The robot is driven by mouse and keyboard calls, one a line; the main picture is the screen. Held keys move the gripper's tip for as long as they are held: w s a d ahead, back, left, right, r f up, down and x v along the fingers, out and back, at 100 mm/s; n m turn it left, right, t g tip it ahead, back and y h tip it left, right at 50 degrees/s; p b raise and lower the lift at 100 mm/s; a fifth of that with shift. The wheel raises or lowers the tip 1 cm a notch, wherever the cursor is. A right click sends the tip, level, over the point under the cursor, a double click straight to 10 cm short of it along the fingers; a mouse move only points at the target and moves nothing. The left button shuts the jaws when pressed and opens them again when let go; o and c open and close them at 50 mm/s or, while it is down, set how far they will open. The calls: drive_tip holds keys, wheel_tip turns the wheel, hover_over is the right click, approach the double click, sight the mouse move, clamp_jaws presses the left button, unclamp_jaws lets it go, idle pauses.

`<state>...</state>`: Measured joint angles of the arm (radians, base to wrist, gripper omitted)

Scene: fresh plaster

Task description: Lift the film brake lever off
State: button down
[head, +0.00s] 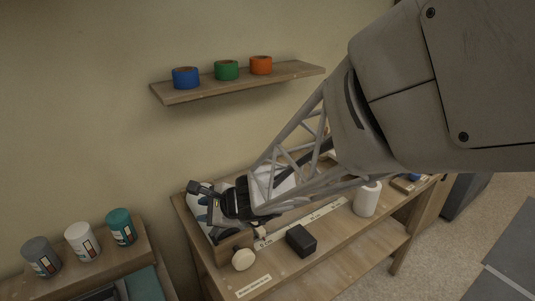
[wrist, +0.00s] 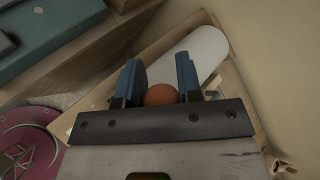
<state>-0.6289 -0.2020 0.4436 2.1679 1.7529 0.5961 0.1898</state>
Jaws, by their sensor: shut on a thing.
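In the wrist view a round brown-orange knob (wrist: 160,95) sits between the two blue-padded fingers of my gripper (wrist: 159,82), which are shut on it. I take it for the knob of the film brake lever; the rest of the lever is hidden behind the gripper's dark bar. A white film roll (wrist: 203,50) lies just beyond the fingers in a wooden holder (wrist: 240,88). In the head view my gripper (head: 202,205) is at the left end of the bench, over the wooden holder (head: 232,246). The knob cannot be made out there.
Several cans (head: 80,241) stand on a lower unit at left. A wall shelf (head: 240,84) with tape rolls is above. A pink disc (wrist: 28,145) shows in the wrist view.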

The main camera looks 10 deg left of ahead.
drive_tip(key=shift+s+a+h, duration=0.3)
drive_tip(key=shift+s+a, duration=0.15)
drive_tip(key=shift+s+f, duration=0.15)
drive_tip(key=shift+f, duration=0.1)
drive_tip(key=c, duration=0.8)
unclamp_jaws()
drive_tip(key=shift+r, duration=0.1)
drive_tip(key=shift+v, duration=3.85)
